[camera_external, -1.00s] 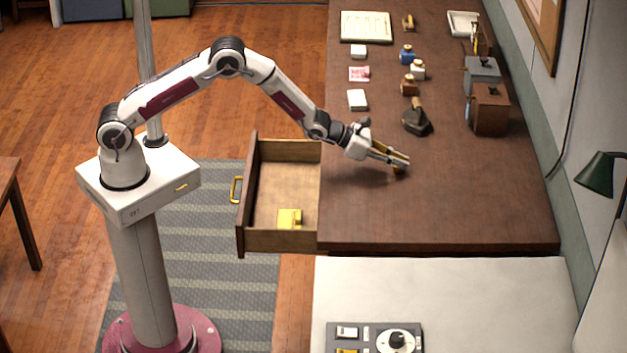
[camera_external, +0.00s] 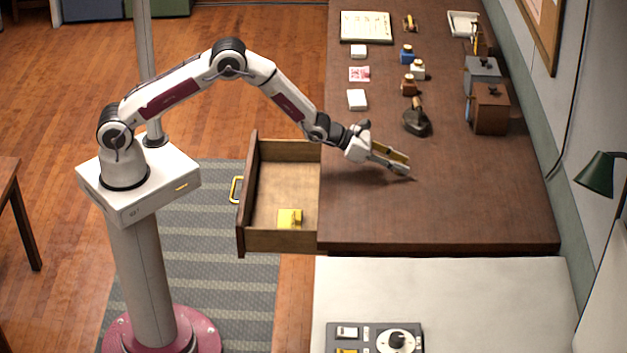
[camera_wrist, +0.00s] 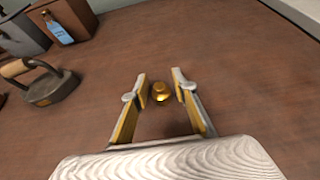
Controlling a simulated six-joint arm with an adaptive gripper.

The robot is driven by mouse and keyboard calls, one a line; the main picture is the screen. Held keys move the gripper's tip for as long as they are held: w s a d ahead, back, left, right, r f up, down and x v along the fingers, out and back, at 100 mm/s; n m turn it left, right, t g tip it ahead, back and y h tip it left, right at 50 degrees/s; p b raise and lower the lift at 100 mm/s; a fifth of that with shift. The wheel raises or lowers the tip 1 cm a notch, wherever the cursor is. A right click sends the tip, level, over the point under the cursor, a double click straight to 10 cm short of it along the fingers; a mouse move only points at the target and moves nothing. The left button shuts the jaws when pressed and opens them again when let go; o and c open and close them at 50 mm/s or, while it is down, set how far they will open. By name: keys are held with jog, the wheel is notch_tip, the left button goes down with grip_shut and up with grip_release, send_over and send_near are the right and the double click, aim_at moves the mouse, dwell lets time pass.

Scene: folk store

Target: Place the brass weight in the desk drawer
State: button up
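The brass weight (camera_wrist: 160,92), small, round and golden, stands on the brown desk in the wrist view. It lies between the tips of my gripper (camera_wrist: 161,90), with a visible gap to each finger. My gripper is open, and it also shows low over the desk in the external view (camera_external: 402,165). The weight cannot be made out in the external view, where the fingers cover that spot. The desk drawer (camera_external: 282,240) is pulled out at the desk's left side, and a yellow object (camera_external: 289,218) lies inside it.
A dark iron with a wooden handle (camera_external: 417,121) stands beyond my gripper. Small bottles (camera_external: 407,55), white blocks (camera_external: 357,99) and a brown box (camera_external: 490,108) stand farther back. The near part of the desk (camera_external: 440,215) is clear.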

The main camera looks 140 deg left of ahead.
jog(key=shift+v, duration=3.9)
jog(key=shift+s+a, duration=0.15)
jog(key=shift+w+d+r, duration=0.25)
jog(key=shift+d+r, duration=0.1)
jog(key=shift+d, duration=0.05)
jog(key=d+r+n+h, duration=0.1)
jog(key=d+r+n, duration=0.4)
jog(key=d, duration=0.6)
jog(key=d+r+n+h, duration=0.2)
jog(key=d+r+n, duration=0.3)
jog(key=d, duration=0.5)
jog(key=d+r+n+h, duration=0.1)
jog(key=d+r+n, duration=0.2)
jog(key=d+r, duration=0.6)
jog(key=s+d+n+g+h, duration=0.1)
jog(key=s+d+n, duration=0.2)
jog(key=s+d, duration=0.35)
jog(key=s+d+n+g+h, duration=0.1)
jog(key=s+d+n+h, duration=0.2)
jog(key=d, duration=0.7)
jog(key=s+d+n, duration=0.4)
jog(key=s+d, duration=0.1)
jog(key=s, duration=0.3)
jog(key=s+d+f+n+g+h, duration=0.1)
jog(key=s+d+n, duration=0.3)
jog(key=s+d, duration=0.2)
jog(key=shift+s+f, duration=0.3)
jog(key=shift+s, duration=0.7)
